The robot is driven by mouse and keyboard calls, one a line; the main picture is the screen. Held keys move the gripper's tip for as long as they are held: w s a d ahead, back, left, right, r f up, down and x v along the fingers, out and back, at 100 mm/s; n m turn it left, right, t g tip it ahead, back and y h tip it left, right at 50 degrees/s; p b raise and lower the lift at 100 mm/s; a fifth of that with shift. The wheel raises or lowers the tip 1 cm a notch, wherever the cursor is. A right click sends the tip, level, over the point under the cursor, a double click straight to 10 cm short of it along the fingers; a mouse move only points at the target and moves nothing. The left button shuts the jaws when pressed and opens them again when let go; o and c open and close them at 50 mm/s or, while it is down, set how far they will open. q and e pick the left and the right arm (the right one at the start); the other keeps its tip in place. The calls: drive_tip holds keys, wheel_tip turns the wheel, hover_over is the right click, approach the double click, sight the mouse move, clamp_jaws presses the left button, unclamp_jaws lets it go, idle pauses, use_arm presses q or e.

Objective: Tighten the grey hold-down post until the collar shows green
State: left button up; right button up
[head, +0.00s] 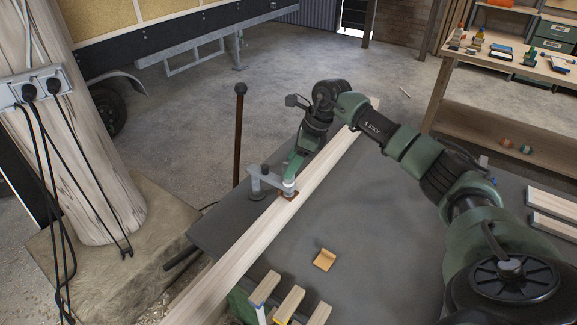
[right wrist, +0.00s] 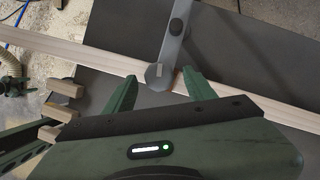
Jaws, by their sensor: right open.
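The grey hold-down (head: 268,179) stands on the dark bench, its arm reaching over a long pale plank (head: 330,160). Its near post (head: 288,187) is over the plank, with a reddish-brown piece (head: 289,195) at its foot. In the right wrist view the round grey post end (right wrist: 158,76) lies between the fingertips of my right gripper (right wrist: 160,75), which also shows in the head view (head: 292,172). The gripper is open, one finger on each side of the post; I cannot tell whether they touch it. No green collar shows. My left gripper is out of view.
The dark bench (head: 375,240) carries a small tan block (head: 324,260). Several wooden pieces (head: 291,303) stand at its near edge. A dark upright post (head: 239,140) rises behind the bench. A wooden workbench (head: 500,120) stands at right.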

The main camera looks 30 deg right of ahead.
drive_tip(key=shift+p+x, duration=0.3)
drive_tip(key=shift+x, duration=1.2)
clamp_jaws()
drive_tip(key=shift+m, duration=0.5)
